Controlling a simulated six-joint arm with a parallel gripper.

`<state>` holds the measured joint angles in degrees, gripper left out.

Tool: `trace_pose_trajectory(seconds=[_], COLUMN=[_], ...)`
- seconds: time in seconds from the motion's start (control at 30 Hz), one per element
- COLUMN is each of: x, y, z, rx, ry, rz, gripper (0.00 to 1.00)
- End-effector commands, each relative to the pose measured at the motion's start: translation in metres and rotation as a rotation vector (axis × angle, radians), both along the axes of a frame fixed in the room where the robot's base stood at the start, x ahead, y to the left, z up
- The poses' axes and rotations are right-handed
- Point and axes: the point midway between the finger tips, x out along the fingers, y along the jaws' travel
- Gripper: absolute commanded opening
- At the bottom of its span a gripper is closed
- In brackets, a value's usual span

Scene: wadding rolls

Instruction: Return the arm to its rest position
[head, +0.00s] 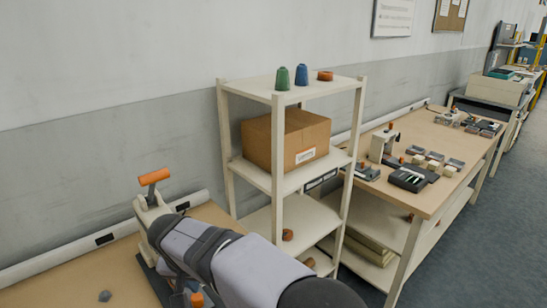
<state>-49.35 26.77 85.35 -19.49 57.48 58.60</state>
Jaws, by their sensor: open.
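My gripper is not clearly visible in the head view. A large grey-lilac arm section with black bands, which looks like mine, fills the lower middle and hides part of the bench behind it. An orange-handled device (153,177) stands at the left on the wooden bench (215,212), just beyond this section. Small brown rolls show on the shelf unit: one on the top shelf (325,76), one on a lower shelf (287,235) and one lower still (310,262).
The pale shelf unit (222,135) stands in the middle, with a cardboard box (300,140), a green cone (283,79) and a blue cone (301,75). A long worktable (430,195) with trays and small parts runs back at the right. A grey lump (105,296) lies on the near bench.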

Motion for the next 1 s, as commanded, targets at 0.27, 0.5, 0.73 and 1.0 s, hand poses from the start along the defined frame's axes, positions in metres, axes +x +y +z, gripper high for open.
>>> trace_pose_trajectory(seconds=[0.27, 0.5, 0.73, 1.0], x=[-0.007, -0.074, -0.139, -0.165], y=[-0.161, -0.278, -0.329, -0.341], z=[0.01, 0.005, -0.003, -0.009], rx=[-0.049, -0.026, 0.014, 0.031], ry=[0.148, 0.271, 0.33, 0.349], rz=[-0.004, 0.0, 0.001, 0.005], gripper=[0.43, 0.43, 0.43, 0.43])
